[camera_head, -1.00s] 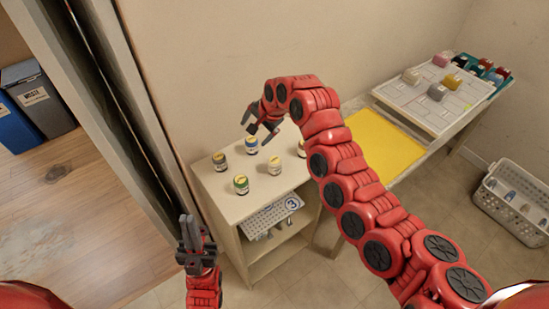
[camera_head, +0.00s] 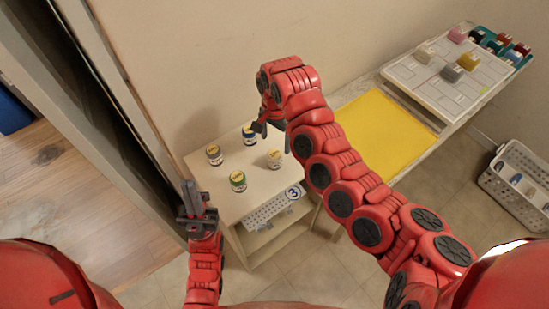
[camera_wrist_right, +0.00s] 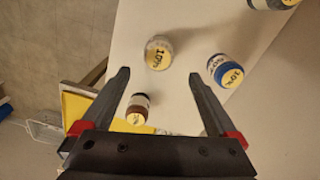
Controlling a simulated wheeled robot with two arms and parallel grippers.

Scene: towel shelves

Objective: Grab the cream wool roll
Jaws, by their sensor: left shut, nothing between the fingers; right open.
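The likely cream wool roll is a small pale cylinder with a yellow label on top (camera_head: 274,158), upright on the white shelf top (camera_head: 262,185). It also shows in the right wrist view (camera_wrist_right: 158,52), just beyond and between the fingertips, apart from them. My right gripper (camera_head: 262,127) is open and empty, above the back of the shelf near the blue-and-white cylinder (camera_head: 249,134). In the wrist view its fingers (camera_wrist_right: 160,76) point toward the pale cylinder. My left gripper (camera_head: 196,200) is shut and empty, left of the shelf.
A dark-and-white cylinder (camera_head: 214,154) and a green one (camera_head: 238,181) stand nearby. A brown one (camera_wrist_right: 139,108) shows between my right fingers. A yellow mat (camera_head: 385,138), a white board (camera_head: 450,75) and a grey basket (camera_head: 515,190) are to the right.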

